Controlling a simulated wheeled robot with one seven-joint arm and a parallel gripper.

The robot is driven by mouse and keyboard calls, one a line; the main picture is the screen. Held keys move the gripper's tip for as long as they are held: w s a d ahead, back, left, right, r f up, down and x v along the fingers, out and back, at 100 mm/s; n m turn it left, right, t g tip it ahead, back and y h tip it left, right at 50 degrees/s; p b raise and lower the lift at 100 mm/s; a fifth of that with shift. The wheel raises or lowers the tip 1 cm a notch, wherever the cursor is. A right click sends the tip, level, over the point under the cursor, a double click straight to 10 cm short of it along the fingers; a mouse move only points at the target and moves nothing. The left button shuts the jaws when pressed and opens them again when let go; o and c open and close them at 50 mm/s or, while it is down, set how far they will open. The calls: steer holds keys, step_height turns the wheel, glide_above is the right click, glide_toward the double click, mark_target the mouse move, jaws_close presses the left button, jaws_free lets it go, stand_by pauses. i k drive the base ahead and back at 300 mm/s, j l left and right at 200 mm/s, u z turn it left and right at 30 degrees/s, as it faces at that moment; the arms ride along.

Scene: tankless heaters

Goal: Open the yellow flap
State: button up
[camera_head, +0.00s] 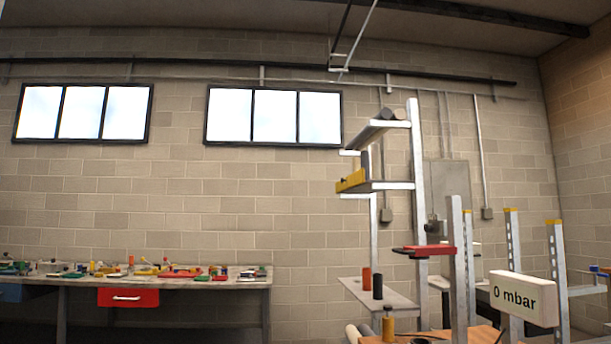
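A yellow block-like piece (351,180) sits at the left end of a middle shelf on the metal rack, right of the picture's centre. It has a small dark spot or knob on it. It may be the yellow flap, but it is too small to tell whether it is a flap or how far it is open. My gripper is not in view, so its state and its distance from the yellow piece do not show.
A "0 mbar" sign (522,298) is at lower right. A cluttered workbench (255,283) with a red drawer (128,297) stands left.

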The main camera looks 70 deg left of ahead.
mark_target(357, 178)
steer(key=u, duration=1.7)
